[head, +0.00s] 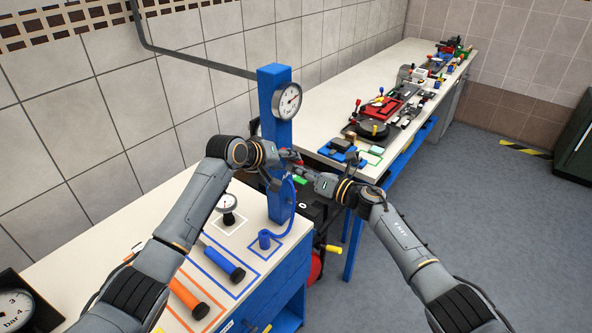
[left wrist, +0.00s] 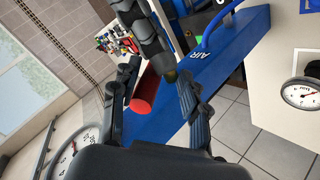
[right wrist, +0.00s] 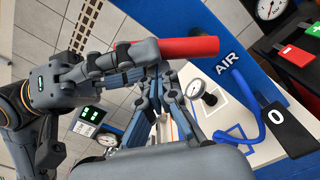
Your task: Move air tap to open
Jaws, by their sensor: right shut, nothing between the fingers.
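The air tap has a red handle (right wrist: 190,48) by the blue column (right wrist: 215,80) marked AIR. In the left wrist view the red handle (left wrist: 145,92) lies between the spread fingers of my left gripper (left wrist: 158,75), close to one finger; I cannot tell if it touches. In the right wrist view the left gripper's fingers overlap the handle's near end. My right gripper (right wrist: 160,75) is shut and empty, just below the handle. In the head view my left gripper (head: 285,157) and right gripper (head: 302,172) meet at the column, largely hiding the handle.
A pressure gauge (head: 287,101) is on the column. The near bench holds a small gauge (head: 228,202) and blue and orange handled tools (head: 222,263). A blue hose (head: 293,205) runs down beside the column. The long bench (head: 330,95) behind carries several fixtures.

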